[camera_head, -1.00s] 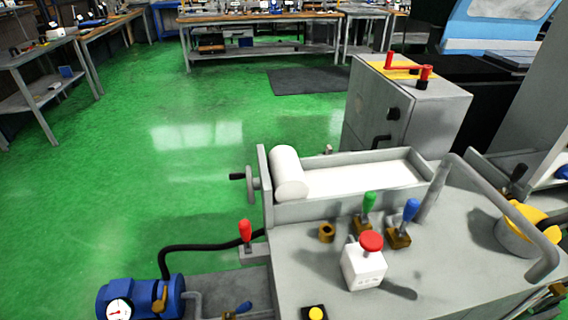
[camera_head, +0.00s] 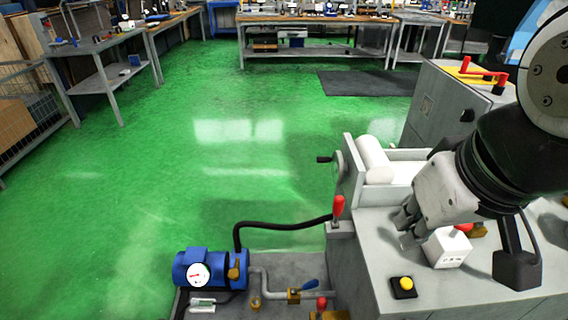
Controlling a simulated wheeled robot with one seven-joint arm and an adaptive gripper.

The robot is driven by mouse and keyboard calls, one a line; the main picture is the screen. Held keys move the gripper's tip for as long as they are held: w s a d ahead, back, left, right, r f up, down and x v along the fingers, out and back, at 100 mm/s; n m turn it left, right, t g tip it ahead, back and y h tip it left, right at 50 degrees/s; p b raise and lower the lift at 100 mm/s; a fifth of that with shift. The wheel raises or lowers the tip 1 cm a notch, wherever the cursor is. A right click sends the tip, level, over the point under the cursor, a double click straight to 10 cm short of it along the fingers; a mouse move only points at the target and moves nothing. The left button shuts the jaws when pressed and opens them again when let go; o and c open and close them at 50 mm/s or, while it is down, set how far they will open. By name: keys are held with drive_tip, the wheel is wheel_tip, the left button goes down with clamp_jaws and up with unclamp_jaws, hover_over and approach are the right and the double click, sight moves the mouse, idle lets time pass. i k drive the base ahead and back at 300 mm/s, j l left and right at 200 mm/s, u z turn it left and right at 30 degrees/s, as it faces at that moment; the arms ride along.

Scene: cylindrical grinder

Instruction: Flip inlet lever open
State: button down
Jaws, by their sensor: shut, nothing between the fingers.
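A blue motor-pump unit (camera_head: 205,268) with a round white gauge (camera_head: 198,274) sits at the lower left of the machine. A grey pipe runs right from it to a brass valve (camera_head: 293,296) with a small blue lever (camera_head: 310,285), tilted up to the right. A brass fitting (camera_head: 235,268) stands at the pump's right end. No label shows which of these is the inlet lever. My gripper (camera_head: 406,236) is shut and empty over the grey machine top, right of and above the valve and apart from it. Its fingertips are small and partly blurred.
A red-handled lever (camera_head: 338,208) stands at the machine's left edge, between gripper and pump. A white box with a red button (camera_head: 450,247) and a yellow button (camera_head: 406,283) are near the gripper. A black hose (camera_head: 285,225) arches over the pump area. Green floor is clear at left.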

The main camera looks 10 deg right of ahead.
sight(314, 282)
drive_tip(key=j+z, duration=0.35)
drive_tip(key=j, duration=0.4)
drive_tip(key=j+z, duration=0.35)
drive_tip(key=j, duration=0.4)
drive_tip(key=i, duration=0.05)
